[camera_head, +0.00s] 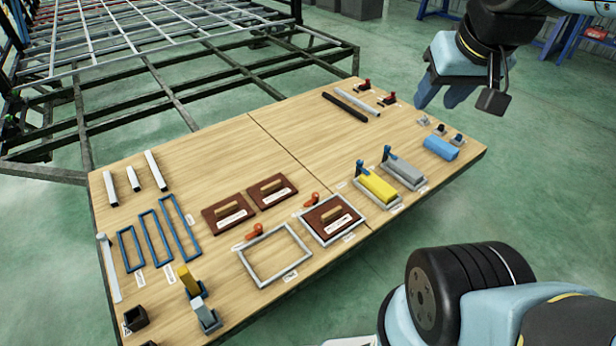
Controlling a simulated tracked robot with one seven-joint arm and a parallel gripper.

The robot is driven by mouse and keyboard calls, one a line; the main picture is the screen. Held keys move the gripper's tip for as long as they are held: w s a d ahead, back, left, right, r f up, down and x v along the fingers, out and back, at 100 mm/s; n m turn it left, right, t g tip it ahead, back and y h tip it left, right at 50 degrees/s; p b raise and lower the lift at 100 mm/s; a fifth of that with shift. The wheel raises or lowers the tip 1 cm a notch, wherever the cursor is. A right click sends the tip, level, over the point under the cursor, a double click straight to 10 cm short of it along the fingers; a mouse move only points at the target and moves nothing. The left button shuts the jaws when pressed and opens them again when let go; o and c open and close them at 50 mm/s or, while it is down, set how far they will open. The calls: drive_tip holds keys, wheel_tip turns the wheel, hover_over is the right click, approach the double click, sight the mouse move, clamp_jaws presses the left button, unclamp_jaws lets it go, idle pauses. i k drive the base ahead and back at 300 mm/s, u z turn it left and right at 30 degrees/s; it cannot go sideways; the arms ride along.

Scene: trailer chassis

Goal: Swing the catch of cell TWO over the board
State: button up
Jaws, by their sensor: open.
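Two grey frame cells lie at the near middle of the table. The left cell (247,268) is empty, with bare tabletop inside it. An orange catch (254,232) sits at its far edge. The right cell (357,233) has a brown board (325,229) with a light wooden handle lying inside it. Another orange catch (311,200) sits at that cell's far edge, beside the board. The label writing is too small to read, so I cannot tell which cell is TWO. My gripper (436,104) is open and empty, at the upper right above the table's far right part, well away from both catches.
Two more handled boards (228,213) lie left of the cells. Yellow (378,189) and grey (404,173) blocks with blue clamps stand to the right. A blue block (441,148) lies near the right corner. Blue frames (155,238) lie left. The table's middle (255,160) is mostly clear.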

sight(314, 195)
drive_tip(key=i, duration=0.85)
drive_tip(key=z, duration=0.05)
